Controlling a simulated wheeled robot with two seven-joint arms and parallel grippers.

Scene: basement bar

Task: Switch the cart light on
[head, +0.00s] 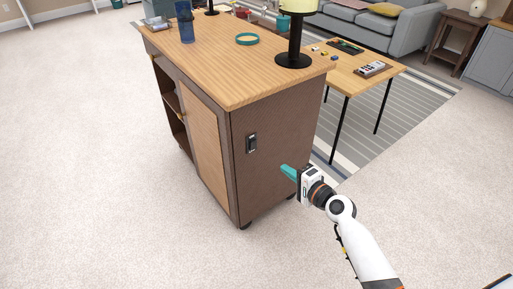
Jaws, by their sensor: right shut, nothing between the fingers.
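The cart (278,125) is a brown cabinet on casters with a light wood top (220,65), standing in the middle of the head view. A small dark switch (252,143) is mounted on its brown end panel. A lamp with a black stand (295,40) and a pale yellow shade (298,5) stands on the top's right end; the shade is cut by the frame's upper edge. My right gripper (284,168), with teal fingers, is shut and empty. It is in front of the end panel, to the right of and lower than the switch, apart from it. My left gripper is out of view.
A low wooden table (372,82) with small items stands behind on a striped rug (425,100), before a grey sofa (385,28). Carpet left and in front is clear.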

